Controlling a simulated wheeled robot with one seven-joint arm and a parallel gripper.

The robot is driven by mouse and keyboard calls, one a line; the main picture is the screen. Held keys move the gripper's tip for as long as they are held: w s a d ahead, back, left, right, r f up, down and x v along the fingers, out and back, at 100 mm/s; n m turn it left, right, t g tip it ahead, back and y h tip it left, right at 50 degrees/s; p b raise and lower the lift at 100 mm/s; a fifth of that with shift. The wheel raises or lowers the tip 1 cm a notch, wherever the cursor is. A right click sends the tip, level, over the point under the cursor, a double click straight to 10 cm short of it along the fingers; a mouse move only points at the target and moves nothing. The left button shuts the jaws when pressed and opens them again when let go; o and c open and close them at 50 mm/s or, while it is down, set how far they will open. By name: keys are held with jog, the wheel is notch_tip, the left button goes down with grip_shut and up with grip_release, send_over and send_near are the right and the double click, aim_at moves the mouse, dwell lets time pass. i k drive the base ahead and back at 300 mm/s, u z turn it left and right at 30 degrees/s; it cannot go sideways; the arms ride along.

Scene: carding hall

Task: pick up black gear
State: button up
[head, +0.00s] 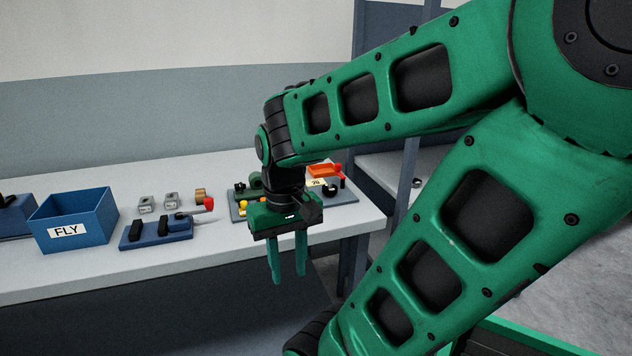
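My gripper (288,276) points down in front of the bench's front edge, nearer the camera than the tray. Its two green fingers are apart with nothing between them.
A blue bin (95,218) labelled FLY stands at left on the bench (200,262). A blue block holder (140,239), metal blocks (146,204) and a red-tipped tool (209,204) are between it and the tray. An orange-red piece (324,170) sits at the tray's back. The bench front is clear.

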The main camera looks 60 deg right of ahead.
aim_at(326, 191)
jog(key=z, duration=0.55)
jog(key=i, duration=1)
jog(key=z, duration=0.6)
